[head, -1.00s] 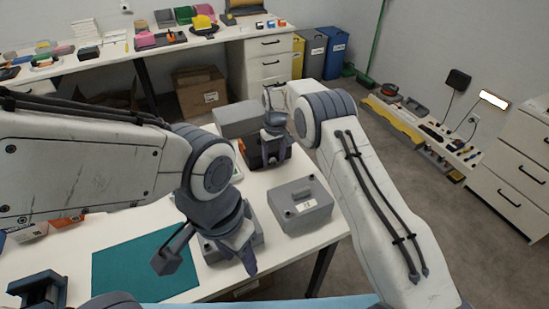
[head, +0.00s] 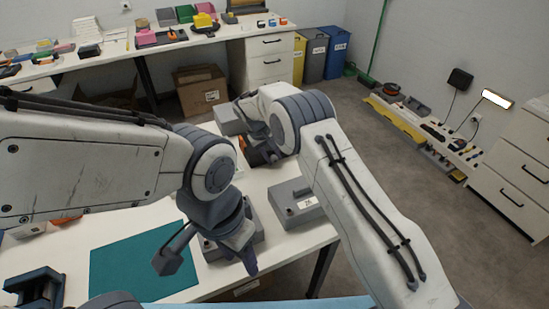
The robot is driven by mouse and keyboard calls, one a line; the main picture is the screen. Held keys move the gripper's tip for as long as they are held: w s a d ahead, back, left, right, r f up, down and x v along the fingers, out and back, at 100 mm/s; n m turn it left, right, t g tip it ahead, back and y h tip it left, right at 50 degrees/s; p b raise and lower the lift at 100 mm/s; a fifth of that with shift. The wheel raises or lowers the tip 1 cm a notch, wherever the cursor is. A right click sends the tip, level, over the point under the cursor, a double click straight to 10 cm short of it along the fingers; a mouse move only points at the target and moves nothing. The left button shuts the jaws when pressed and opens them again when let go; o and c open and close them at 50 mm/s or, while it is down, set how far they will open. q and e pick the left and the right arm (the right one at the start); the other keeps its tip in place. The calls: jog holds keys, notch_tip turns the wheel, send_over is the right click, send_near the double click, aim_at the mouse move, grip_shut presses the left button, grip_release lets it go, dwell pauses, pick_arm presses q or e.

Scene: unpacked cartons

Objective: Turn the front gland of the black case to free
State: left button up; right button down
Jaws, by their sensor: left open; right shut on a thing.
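The black case (head: 263,153) stands at the far end of the white worktable, with its grey lid (head: 228,120) raised behind it and some orange showing at its left side. My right gripper (head: 257,133) is at the case, shut on a small part that I take to be its front gland. My wrist hides most of the case, and the gland itself cannot be made out. My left gripper (head: 208,262) is open and empty above the near part of the table, pointing down, well apart from the black case.
Another grey box (head: 212,250) sits under my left gripper. A teal mat (head: 130,265) covers the table's left part. A dark blue fixture (head: 38,290) stands at the near left.

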jog(key=shift+a+f+t+h+b, duration=0.1)
jog(key=shift+a+t+h+b, duration=0.1)
jog(key=shift+t+h+b, duration=0.7)
jog(key=shift+g+h, duration=0.3)
jog(key=shift+h, duration=0.1)
jog(key=c, duration=0.6)
grip_release()
jog(key=b+v, duration=0.1)
jog(key=v, duration=0.9)
jog(key=shift+s+a+r, duration=0.1)
jog(key=shift+a+r, duration=0.05)
jog(key=shift+r, duration=0.1)
